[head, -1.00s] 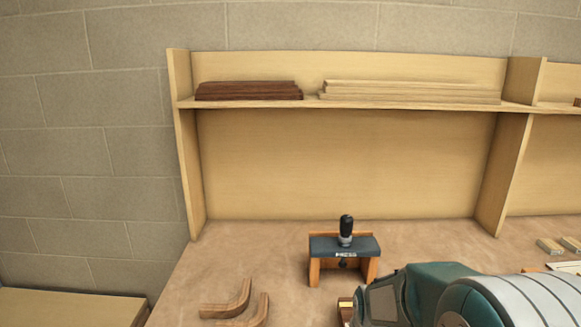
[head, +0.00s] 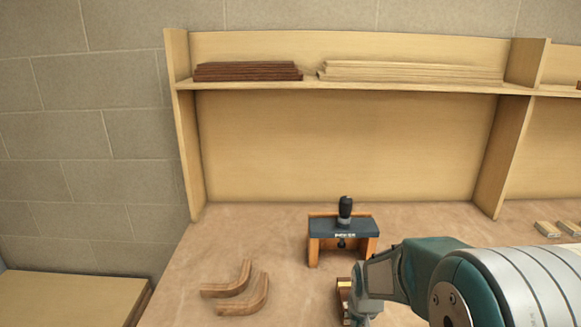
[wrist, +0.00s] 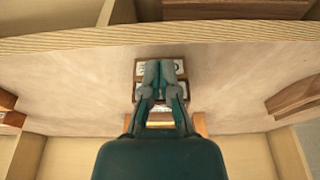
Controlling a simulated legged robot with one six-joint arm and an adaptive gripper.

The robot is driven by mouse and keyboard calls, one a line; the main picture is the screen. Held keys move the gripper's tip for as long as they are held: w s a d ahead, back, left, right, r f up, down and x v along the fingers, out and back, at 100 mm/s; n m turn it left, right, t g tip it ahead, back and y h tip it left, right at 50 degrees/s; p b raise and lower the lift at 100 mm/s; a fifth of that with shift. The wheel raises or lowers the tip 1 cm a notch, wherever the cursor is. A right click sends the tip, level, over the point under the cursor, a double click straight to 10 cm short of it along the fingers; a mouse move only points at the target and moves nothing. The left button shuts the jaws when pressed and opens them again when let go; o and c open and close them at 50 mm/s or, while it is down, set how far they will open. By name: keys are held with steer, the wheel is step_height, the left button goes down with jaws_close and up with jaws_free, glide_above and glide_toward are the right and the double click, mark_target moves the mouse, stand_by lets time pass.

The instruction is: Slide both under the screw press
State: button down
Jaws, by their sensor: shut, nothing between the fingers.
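The screw press (head: 343,226), with a dark top bar, black knob and orange-brown wooden legs, stands upright on the bench; its opening looks empty. Two bent brown wooden pieces (head: 240,290) lie side by side on the bench, left of and nearer than the press. In the wrist view, one of the bent pieces (wrist: 295,97) shows at the right. My gripper (wrist: 165,68) is shut and empty, its fingers over a small dark-framed tray with pale labels (wrist: 174,52). I cannot tell whether they touch. In the head view my arm partly covers this tray (head: 343,287).
A shelf (head: 350,87) holding dark strips (head: 248,71) and pale strips (head: 410,71) runs above the bench's back. Pale blocks (head: 548,229) lie at the far right. The bench (head: 250,225) is clear left of the press.

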steer(key=shift+w, duration=1.55)
steer(key=shift+w, duration=0.1)
steer(key=shift+w, duration=2.1)
steer(key=shift+w, duration=0.15)
steer(key=shift+w, duration=5.2)
steer(key=shift+s, duration=2.05)
steer(key=shift+s+v, duration=0.25)
steer(key=shift+v, duration=1.85)
steer(key=shift+s+v, duration=0.2)
steer(key=shift+v, duration=1.95)
